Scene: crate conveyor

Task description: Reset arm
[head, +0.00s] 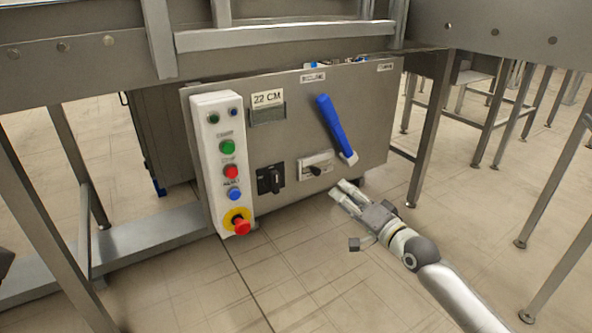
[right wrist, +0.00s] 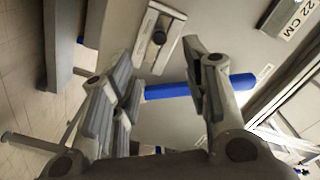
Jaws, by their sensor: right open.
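My right gripper (head: 342,192) is open and empty in front of the lower right part of a grey control box (head: 300,90). It is below a blue lever handle (head: 335,125), which slants down to the right. In the right wrist view, my right gripper's fingers (right wrist: 160,58) stand apart. The blue handle (right wrist: 168,90) shows between them, farther off, partly hidden behind the right finger; I cannot tell how large the gap is. A small slider plate with a dark knob (head: 316,166) is just above the fingertips. My left gripper is not in view.
A white button panel (head: 222,150) with green, red and blue buttons and a red emergency stop (head: 239,224) stands at the box's left. A black rotary switch (head: 270,180) and a "22 CM" display (head: 268,110) are on the box. Metal legs (head: 430,130) stand right; the tiled floor (head: 300,280) in front is clear.

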